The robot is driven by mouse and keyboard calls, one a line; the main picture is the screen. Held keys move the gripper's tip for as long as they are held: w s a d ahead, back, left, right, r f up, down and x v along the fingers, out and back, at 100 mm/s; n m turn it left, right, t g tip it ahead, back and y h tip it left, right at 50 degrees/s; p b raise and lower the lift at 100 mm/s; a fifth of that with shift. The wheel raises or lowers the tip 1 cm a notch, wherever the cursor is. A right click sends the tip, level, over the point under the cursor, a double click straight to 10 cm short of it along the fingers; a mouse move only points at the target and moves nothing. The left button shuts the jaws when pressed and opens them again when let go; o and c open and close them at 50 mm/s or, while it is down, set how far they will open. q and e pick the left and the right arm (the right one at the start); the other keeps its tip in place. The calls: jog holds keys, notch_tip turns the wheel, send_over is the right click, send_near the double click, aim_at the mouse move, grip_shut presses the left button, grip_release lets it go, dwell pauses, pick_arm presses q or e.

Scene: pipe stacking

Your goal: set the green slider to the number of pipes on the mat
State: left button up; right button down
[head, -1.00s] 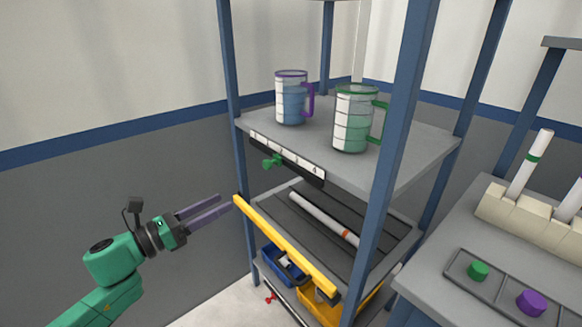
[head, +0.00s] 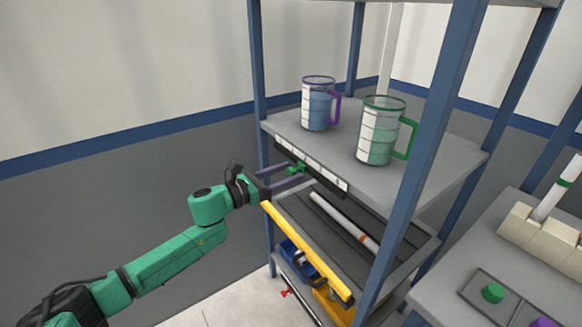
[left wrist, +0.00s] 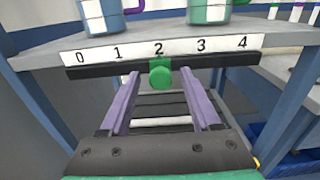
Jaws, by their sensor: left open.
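The green slider (head: 297,168) is a small knob on a dark rail along the shelf's front edge. In the left wrist view the green slider (left wrist: 160,76) stands at 2 on the white scale (left wrist: 118,52) marked 0 to 4. My left gripper (head: 289,176) is open, with its purple fingers reaching to the rail. In the left wrist view my left gripper (left wrist: 161,100) has one finger on each side of the knob, with gaps. A white pipe (head: 340,219) with an orange band lies on the dark grooved mat (head: 296,207) below. The shelf post hides part of the mat.
A yellow bar (head: 305,252) runs along the front of the mat level. Two measuring jugs, purple-rimmed (head: 318,105) and green-rimmed (head: 382,130), stand on the shelf above the rail. Blue posts (head: 423,150) frame the rack. A side table (head: 440,295) is at right.

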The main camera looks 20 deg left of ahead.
pick_arm(q)
jog(key=shift+w+d, duration=0.5)
jog(key=shift+w, duration=0.05)
grip_shut()
dwell(1.0)
